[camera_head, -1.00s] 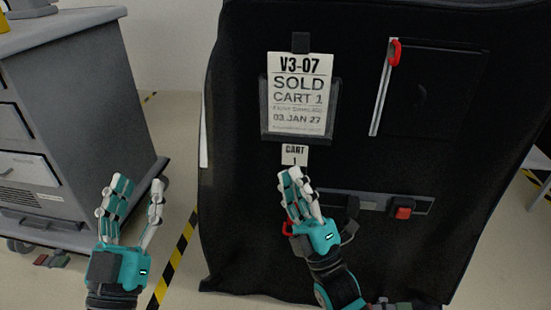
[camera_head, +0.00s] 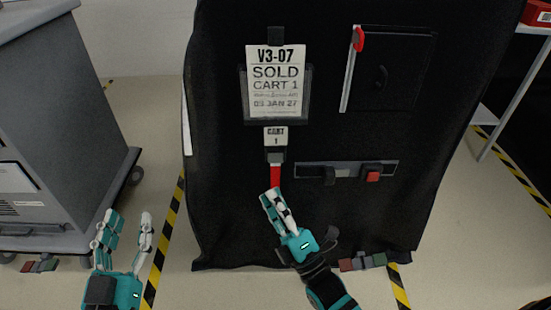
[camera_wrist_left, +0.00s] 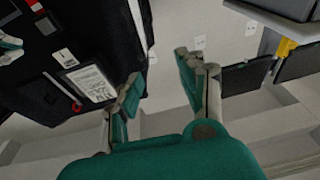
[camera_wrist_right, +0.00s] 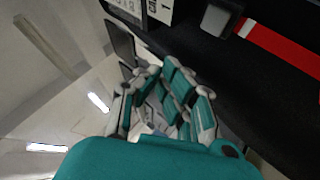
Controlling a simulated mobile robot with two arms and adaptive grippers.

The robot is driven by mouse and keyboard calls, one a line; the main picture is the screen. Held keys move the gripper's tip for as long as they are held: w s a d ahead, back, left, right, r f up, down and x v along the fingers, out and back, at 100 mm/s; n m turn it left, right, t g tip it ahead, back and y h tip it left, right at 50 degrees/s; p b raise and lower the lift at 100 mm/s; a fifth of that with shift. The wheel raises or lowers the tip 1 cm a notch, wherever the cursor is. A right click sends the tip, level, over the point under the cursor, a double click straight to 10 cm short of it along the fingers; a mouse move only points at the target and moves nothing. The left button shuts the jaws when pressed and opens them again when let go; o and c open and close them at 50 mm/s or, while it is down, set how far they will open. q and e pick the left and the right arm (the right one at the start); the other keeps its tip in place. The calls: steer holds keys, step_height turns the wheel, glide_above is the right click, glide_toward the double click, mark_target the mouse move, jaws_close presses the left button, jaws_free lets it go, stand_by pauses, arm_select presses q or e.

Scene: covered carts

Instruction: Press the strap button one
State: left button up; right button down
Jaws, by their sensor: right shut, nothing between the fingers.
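The covered cart (camera_head: 320,225) stands ahead under a black cover with a "CART 1" label (camera_head: 276,136). Just below the label is a grey buckle (camera_head: 276,155) with a red strap (camera_head: 275,174) hanging from it. A red button (camera_head: 373,177) sits on a grey bar (camera_head: 346,172) to the right. My right gripper (camera_head: 273,198) is shut and empty, its fingertips at the strap's lower visible end; contact is unclear. In the right wrist view the buckle (camera_wrist_right: 219,18) and strap (camera_wrist_right: 280,47) are beyond the fingers. My left gripper (camera_head: 125,232) is open and empty, left of the cart.
A black clasp (camera_head: 329,175) is on the bar left of the red button. A flap with a red pull (camera_head: 359,39) is at upper right. A grey cabinet (camera_head: 60,130) stands at the left, with floor between it and the cart. A shelf (camera_head: 533,30) is at far right.

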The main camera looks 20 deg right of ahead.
mark_target(276, 157)
arm_select(q)
steer(key=s+r+t+h+b, duration=0.2)
steer(key=s+r+t, duration=0.3)
steer(key=r, duration=0.4)
steer(key=shift+s+t+h, duration=0.2)
steer(key=shift+t+h, duration=0.1)
steer(key=shift+t, duration=0.6)
arm_select(e)
steer(key=w+d, duration=0.2)
steer(key=w, duration=0.5)
steer(key=shift+w, duration=0.3)
steer(key=shift+d, duration=0.1)
steer(key=shift+w, duration=0.1)
arm_select(q)
steer(key=shift+w, duration=0.1)
arm_select(e)
steer(key=shift+w+d, duration=0.1)
steer(key=shift+w, duration=0.2)
arm_select(q)
steer(key=shift+f, duration=0.1)
